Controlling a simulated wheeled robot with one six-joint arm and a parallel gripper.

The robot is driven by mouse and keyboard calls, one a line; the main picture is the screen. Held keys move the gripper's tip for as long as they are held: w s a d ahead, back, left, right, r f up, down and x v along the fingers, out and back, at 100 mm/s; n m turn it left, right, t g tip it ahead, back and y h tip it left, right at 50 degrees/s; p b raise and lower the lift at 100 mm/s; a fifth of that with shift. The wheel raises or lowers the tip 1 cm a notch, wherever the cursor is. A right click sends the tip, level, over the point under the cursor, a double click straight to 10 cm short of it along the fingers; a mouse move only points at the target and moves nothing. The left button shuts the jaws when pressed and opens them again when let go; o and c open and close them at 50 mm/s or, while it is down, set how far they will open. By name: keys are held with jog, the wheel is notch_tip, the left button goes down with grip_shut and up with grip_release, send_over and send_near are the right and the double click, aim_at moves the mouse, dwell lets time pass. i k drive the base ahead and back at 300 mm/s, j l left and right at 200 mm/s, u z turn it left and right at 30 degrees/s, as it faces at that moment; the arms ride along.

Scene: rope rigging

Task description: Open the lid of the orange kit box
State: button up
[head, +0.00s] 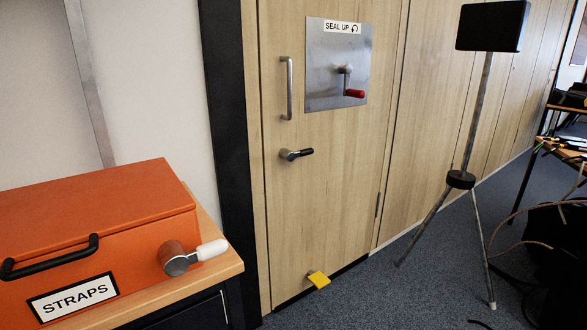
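The orange kit box (138,251) stands on a wooden-topped cabinet at the lower left, cut off by the left edge of the head view. Its lid (95,205) lies flat on the box and looks closed. A black bar handle (52,257) sits on the front, near the lid's front edge. A white label reading STRAPS (73,297) is below it. At the front right is a round orange and metal hub (174,258) with a white-gripped lever (211,250) pointing right. My gripper is not in view.
The cabinet's wooden top (221,266) has a narrow bare strip right of the box. A wooden door (330,200) with a SEAL UP crank plate (325,85) and a yellow wedge (318,279) stands behind. A tripod stand (461,180) is on the carpet at right, near loose cables.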

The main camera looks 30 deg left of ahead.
aim_at(40, 219)
jog(key=i+l+u, duration=0.15)
jog(key=u, duration=0.35)
jog(key=i+l+u, duration=0.25)
jog(key=u, duration=0.2)
jog(key=i+l+u, duration=0.15)
jog(key=l+u, duration=0.15)
jog(key=u, duration=0.2)
jog(key=i+l+u, duration=0.1)
jog(key=l+u, duration=0.2)
jog(key=u, duration=0.15)
jog(key=i+l+u, duration=0.15)
jog(key=l+u, duration=0.15)
jog(key=u, duration=0.15)
jog(key=i+l+u, duration=0.1)
jog(key=l+u, duration=0.2)
jog(key=u, duration=0.2)
jog(key=l+u, duration=0.7)
jog(key=u, duration=0.25)
jog(key=k+l+u, duration=0.1)
jog(key=l+u, duration=0.2)
jog(key=l, duration=0.2)
jog(key=j+u, duration=0.35)
jog(key=k+j, duration=0.05)
